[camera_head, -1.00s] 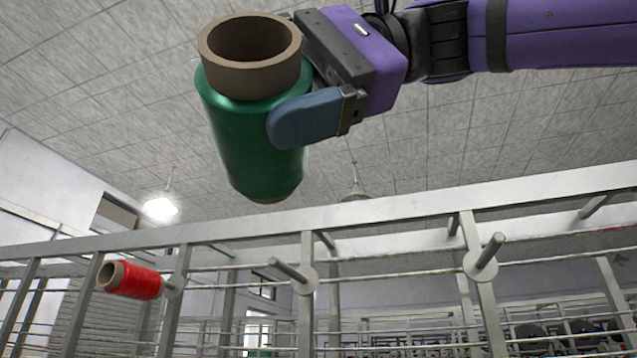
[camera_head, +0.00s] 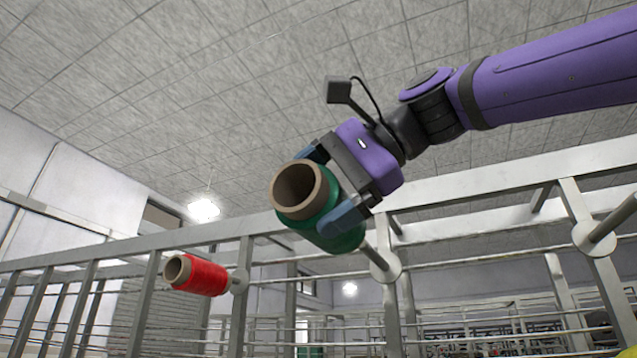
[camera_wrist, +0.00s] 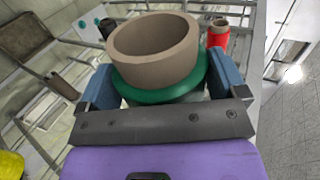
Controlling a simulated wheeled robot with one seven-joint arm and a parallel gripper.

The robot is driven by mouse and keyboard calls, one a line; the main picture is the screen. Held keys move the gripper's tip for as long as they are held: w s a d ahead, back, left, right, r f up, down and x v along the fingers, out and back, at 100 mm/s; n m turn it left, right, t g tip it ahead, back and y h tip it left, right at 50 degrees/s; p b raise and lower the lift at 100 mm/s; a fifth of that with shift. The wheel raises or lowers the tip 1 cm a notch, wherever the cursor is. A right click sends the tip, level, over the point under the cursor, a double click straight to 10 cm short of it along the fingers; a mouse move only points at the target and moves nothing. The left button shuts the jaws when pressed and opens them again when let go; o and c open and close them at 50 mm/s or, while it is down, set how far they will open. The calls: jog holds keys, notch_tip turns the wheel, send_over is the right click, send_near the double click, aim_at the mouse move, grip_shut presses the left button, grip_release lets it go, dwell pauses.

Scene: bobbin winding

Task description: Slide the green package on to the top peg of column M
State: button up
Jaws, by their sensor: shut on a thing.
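The green package (camera_head: 342,236) is a green-wound bobbin on a brown tube. My gripper (camera_head: 328,185) is shut on it, one blue finger on each side. The package is tilted, its open near tube end facing up-left; the wrist view also shows this brown tube (camera_wrist: 155,55). Behind its lower right, a bare metal peg (camera_head: 376,257) stands out from a round plate on an upright of the rack. The peg's tip is hidden behind the package, so I cannot tell whether it has entered the tube. No column letter is readable.
A red package (camera_head: 203,277) sits on the peg to the left. Another bare peg (camera_head: 612,219) is at the right edge. The rack's top rail (camera_head: 480,192) runs just behind the package. A yellow object (camera_wrist: 10,165) shows at lower left in the wrist view.

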aim_at(375, 252)
jog(key=shift+w+d, duration=0.7)
jog(key=shift+w, duration=1.15)
jog(key=shift+w+d, duration=0.65)
jog(key=shift+w, duration=1.2)
jog(key=shift+w+d, duration=0.7)
jog(key=shift+w, duration=1.25)
jog(key=shift+w+d, duration=0.35)
jog(key=shift+w, duration=0.55)
jog(key=shift+w+d, duration=0.3)
jog(key=shift+w, duration=0.65)
jog(key=shift+w+d, duration=0.35)
jog(key=shift+w, duration=0.55)
jog(key=shift+w+d, duration=0.35)
jog(key=shift+w, duration=0.6)
jog(key=shift+w+d, duration=0.3)
jog(key=shift+w, duration=0.6)
jog(key=shift+w+d, duration=0.35)
jog(key=shift+w, duration=0.7)
jog(key=shift+w+d, duration=0.3)
jog(key=shift+w, duration=0.5)
jog(key=shift+w+d, duration=0.3)
jog(key=shift+w, duration=0.45)
jog(key=shift+f, duration=0.45)
